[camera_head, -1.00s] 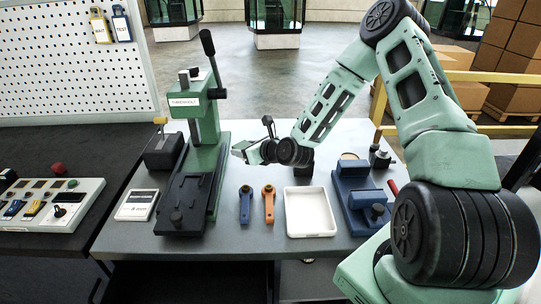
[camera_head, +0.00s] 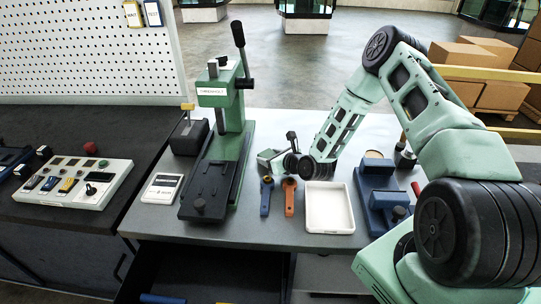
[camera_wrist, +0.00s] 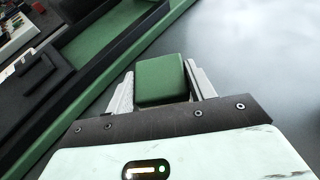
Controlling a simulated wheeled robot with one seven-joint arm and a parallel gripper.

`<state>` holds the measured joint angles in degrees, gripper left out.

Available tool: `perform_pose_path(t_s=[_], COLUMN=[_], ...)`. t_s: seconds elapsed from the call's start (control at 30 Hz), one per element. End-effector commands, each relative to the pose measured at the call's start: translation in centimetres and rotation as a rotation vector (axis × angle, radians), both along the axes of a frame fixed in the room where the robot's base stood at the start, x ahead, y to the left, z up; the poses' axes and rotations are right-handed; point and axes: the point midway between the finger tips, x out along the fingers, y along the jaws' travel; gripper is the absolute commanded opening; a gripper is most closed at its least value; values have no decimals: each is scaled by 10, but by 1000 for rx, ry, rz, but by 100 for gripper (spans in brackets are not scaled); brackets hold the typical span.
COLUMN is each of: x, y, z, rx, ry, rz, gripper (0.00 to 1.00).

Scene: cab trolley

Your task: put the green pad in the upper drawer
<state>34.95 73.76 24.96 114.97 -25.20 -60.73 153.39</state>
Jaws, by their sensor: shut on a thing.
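The green pad (camera_wrist: 162,80) is a small block with rounded edges, held between the two pale fingers of my gripper (camera_wrist: 160,88) in the wrist view. In the head view, my gripper (camera_head: 268,157) is above the trolley top, right of the green press and behind the blue and orange tools. The pad cannot be told apart there. Below the trolley's front edge, a dark open space that looks like the upper drawer (camera_head: 215,278) shows at the picture's bottom. A blue piece shows at its lower edge, and the rest is cut off.
The green lever press (camera_head: 232,130) stands left of my gripper. A blue tool (camera_head: 266,197), an orange tool (camera_head: 289,197), a white tray (camera_head: 329,207) and a blue fixture (camera_head: 380,195) lie along the front. A control box (camera_head: 80,185) is on the left bench.

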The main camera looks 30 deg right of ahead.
Motion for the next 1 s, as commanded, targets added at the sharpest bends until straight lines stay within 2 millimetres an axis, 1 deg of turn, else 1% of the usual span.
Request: perform_pose_path(t_s=[0.17, 0.3, 0.33, 0.37, 0.4, 0.63, 0.77, 0.87, 1.0], x=[0, 0, 0, 0, 0, 0, 0, -12, -37], y=[0, -1, 0, 0, 0, 0, 0, -4, -9], z=[0, -5, -3, -3, -2, -2, 3, 4, 14], rx=[0, 0, -1, -1, -1, -1, -1, -1, 0], ry=[-1, 0, 0, 0, 0, 0, -1, 0, 0], rz=[-1, -1, -1, -1, -1, -1, -1, -4, -4], gripper=[31, 31, 62, 71, 76, 76, 76, 76, 76])
